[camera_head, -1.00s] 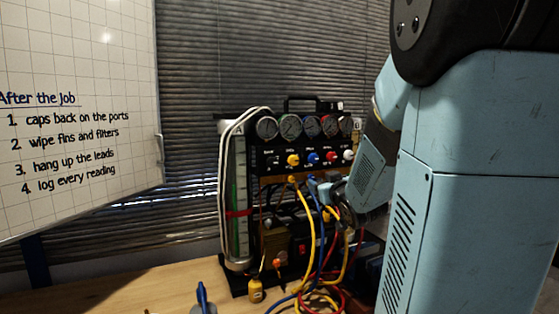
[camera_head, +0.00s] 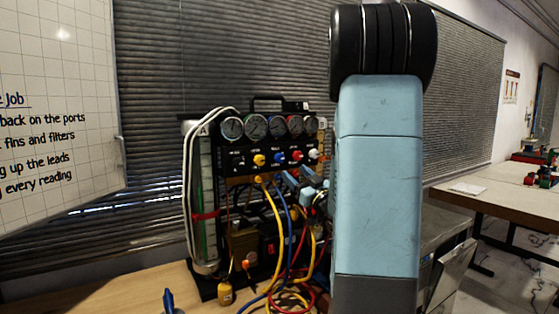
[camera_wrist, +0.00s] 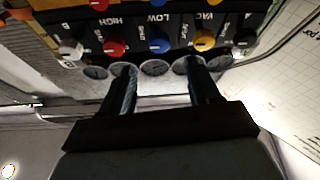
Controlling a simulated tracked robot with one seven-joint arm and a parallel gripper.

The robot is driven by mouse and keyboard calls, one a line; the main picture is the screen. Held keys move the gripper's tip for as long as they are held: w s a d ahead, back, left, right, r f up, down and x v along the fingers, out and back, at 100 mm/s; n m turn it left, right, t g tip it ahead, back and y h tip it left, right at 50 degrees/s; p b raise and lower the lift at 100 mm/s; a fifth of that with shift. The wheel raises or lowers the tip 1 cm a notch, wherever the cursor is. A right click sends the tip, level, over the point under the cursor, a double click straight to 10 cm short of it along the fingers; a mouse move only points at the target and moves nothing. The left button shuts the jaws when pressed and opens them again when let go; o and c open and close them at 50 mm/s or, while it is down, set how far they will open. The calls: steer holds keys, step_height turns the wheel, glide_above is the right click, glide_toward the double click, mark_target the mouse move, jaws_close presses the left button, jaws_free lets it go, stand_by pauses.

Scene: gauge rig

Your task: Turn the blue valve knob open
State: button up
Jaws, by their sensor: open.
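The blue valve knob (camera_head: 279,157) is on the black front panel of the gauge rig (camera_head: 237,160), between the yellow knob (camera_head: 259,160) and the red knob (camera_head: 298,156). In the wrist view, which is upside down, the blue knob (camera_wrist: 160,45) shows beyond my gripper (camera_wrist: 158,68). The two fingers are spread and empty, lined up to either side of the knob, over the gauge row. They look apart from the knob. In the head view my gripper (camera_head: 294,179) is in front of the rig, just below the knob row, partly hidden by my arm.
A white knob (camera_head: 313,153) is right of the red one. Yellow, blue and red hoses (camera_head: 276,225) hang in front of the rig. Several gauges (camera_head: 256,126) sit above the knobs. A whiteboard (camera_head: 60,110) stands left, and another table (camera_head: 480,192) is at right.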

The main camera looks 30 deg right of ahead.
mark_target(280, 159)
steer(key=x, duration=0.9)
steer(key=shift+w+r, duration=0.25)
steer(key=shift+w, duration=0.1)
steer(key=c, duration=1)
steer(key=shift+a, duration=0.1)
steer(key=shift+c, duration=0.2)
